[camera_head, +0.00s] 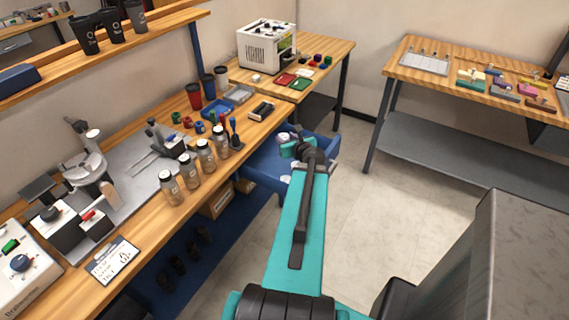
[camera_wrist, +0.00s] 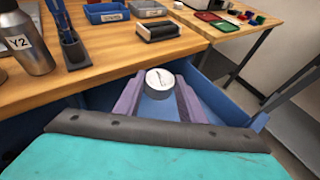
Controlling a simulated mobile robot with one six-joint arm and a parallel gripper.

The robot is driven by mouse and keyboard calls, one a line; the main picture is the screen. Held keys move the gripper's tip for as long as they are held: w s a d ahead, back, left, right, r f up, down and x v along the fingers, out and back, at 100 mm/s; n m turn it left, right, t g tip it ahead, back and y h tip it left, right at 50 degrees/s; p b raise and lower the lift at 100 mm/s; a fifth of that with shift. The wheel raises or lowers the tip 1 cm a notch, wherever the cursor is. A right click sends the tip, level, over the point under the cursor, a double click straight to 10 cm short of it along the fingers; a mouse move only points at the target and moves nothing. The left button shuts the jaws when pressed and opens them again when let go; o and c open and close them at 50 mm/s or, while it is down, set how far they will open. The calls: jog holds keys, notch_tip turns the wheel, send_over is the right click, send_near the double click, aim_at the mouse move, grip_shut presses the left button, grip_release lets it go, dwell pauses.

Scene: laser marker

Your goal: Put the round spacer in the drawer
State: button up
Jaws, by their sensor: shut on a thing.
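The round spacer (camera_wrist: 160,79) is a short white-topped disc with a dark mark on its face. My gripper (camera_wrist: 158,92) is shut on it, with one purple finger on each side. In the head view, the spacer (camera_head: 283,138) shows small and pale at the far end of my arm. The drawer (camera_head: 262,170) is a blue open box pulled out from under the long bench. The spacer and fingers are over the drawer in the wrist view (camera_wrist: 210,93). My arm hides part of the drawer, and the height between spacer and drawer floor is hard to tell.
The wooden bench (camera_head: 135,238) runs along the left with several bottles (camera_head: 206,156), cups (camera_head: 194,96) and a blue tray (camera_head: 238,94) near the drawer. A white machine (camera_head: 266,48) stands behind. A second table (camera_head: 440,75) is at right. The floor between is clear.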

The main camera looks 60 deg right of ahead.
jog(key=a+f+m+g+h, duration=0.1)
jog(key=a+f, duration=0.2)
jog(key=f, duration=0.4)
jog(key=shift+s+f+b, duration=0.2)
jog(key=shift+s+b, duration=0.1)
jog(key=shift+w+f+b, duration=0.1)
jog(key=shift+f+b, duration=0.05)
jog(key=shift+b, duration=0.3)
jog(key=b+x, duration=0.1)
jog(key=b, duration=0.4)
jog(key=shift+w+d+f, duration=0.1)
jog(key=shift+w+f, duration=0.1)
jog(key=shift+f, duration=0.05)
jog(key=b, duration=0.3)
jog(key=shift+w+d+f, duration=0.2)
jog(key=shift+w+d, duration=0.05)
jog(key=shift+d, duration=0.15)
jog(key=shift+w+d, duration=0.2)
jog(key=shift+w, duration=0.05)
jog(key=b, duration=0.2)
send_over(277, 161)
jog(key=shift+d+f, duration=0.15)
jog(key=shift+f, duration=1.8)
